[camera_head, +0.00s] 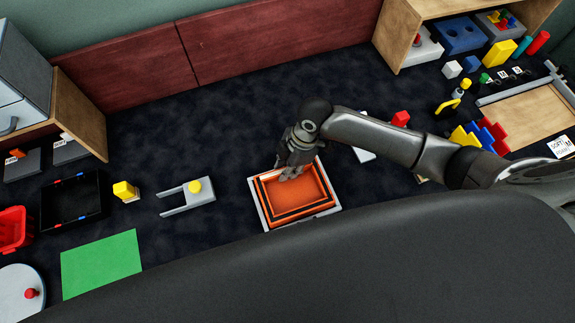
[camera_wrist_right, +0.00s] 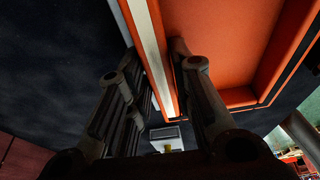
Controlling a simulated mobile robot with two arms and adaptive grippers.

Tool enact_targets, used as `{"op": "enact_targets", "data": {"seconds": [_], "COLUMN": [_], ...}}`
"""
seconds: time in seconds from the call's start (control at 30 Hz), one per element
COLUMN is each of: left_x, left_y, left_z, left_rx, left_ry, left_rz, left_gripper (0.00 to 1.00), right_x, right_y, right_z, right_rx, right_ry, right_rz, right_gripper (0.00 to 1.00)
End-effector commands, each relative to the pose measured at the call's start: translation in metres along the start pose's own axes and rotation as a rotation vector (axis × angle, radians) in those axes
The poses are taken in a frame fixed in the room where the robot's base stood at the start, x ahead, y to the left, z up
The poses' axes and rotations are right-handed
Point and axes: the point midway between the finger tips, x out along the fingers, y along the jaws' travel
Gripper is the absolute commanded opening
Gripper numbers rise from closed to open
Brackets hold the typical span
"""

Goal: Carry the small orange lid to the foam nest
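Right of the middle of the head view, a shallow orange tray-like piece (camera_head: 308,190) with a dark band inside its rim sits in a pale grey frame (camera_head: 254,204). I cannot tell whether this orange piece is the small lid or whether the frame is the foam nest. My right gripper (camera_head: 290,174) is at its far left edge, pointing down. In the right wrist view the fingers (camera_wrist_right: 155,60) stand apart on either side of an edge wall, one beside the orange interior (camera_wrist_right: 228,45). Firm contact is not visible. My left gripper is out of view.
Left of the frame are a grey forked holder (camera_head: 195,203) with a yellow knob, a yellow block (camera_head: 124,190), a black tray (camera_head: 73,205) and a green mat (camera_head: 102,264). Blocks and a wooden board (camera_head: 520,115) crowd the right. The dark surface behind is clear.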

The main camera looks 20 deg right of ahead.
Motion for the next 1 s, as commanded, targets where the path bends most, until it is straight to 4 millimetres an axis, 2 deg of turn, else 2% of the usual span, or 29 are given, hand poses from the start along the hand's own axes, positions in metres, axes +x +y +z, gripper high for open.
{"op": "enact_targets", "data": {"seconds": [0.03,0.1,0.4,0.53,0.67,1.0], "left_x": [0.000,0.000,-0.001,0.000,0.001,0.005], "left_y": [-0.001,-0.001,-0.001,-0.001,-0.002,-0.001], "left_z": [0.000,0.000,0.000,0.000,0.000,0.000], "left_rx": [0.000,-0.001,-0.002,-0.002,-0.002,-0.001], "left_ry": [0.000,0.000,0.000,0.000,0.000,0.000], "left_rz": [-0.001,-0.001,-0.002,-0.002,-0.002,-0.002], "left_gripper": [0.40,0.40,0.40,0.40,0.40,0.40], "right_x": [0.000,0.000,-0.001,-0.009,-0.030,-0.100], "right_y": [0.000,0.000,0.000,0.001,0.001,0.001], "right_z": [0.000,0.000,-0.001,0.000,0.000,-0.001], "right_rx": [0.000,0.000,0.000,0.000,-0.001,-0.002], "right_ry": [0.000,0.000,0.000,0.000,0.000,0.000], "right_rz": [0.000,0.000,0.000,0.001,0.004,0.004], "right_gripper": [0.32,0.41,0.41,0.41,0.41,0.41]}}
